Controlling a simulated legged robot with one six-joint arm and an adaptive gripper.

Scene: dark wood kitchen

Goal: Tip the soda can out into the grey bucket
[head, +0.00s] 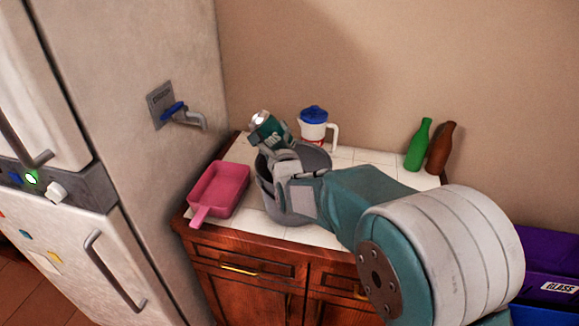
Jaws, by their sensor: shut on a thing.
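My gripper (281,147) is shut on a dark green soda can (267,131) with a silver top and pale lettering. The can leans, its silver top toward the upper left. The grey bucket (268,194) stands on the white tiled counter, below and behind my gripper in the head view. My gripper and arm hide much of the bucket, and its inside is mostly not visible. The can appears above the bucket's far left rim; I cannot tell its exact height or whether anything is coming out.
A pink pan (218,190) lies left of the bucket. A white jug with a blue lid (314,126) stands behind it. Green (418,146) and brown (440,149) bottles stand at right. A purple bin (535,258) is right of the counter.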

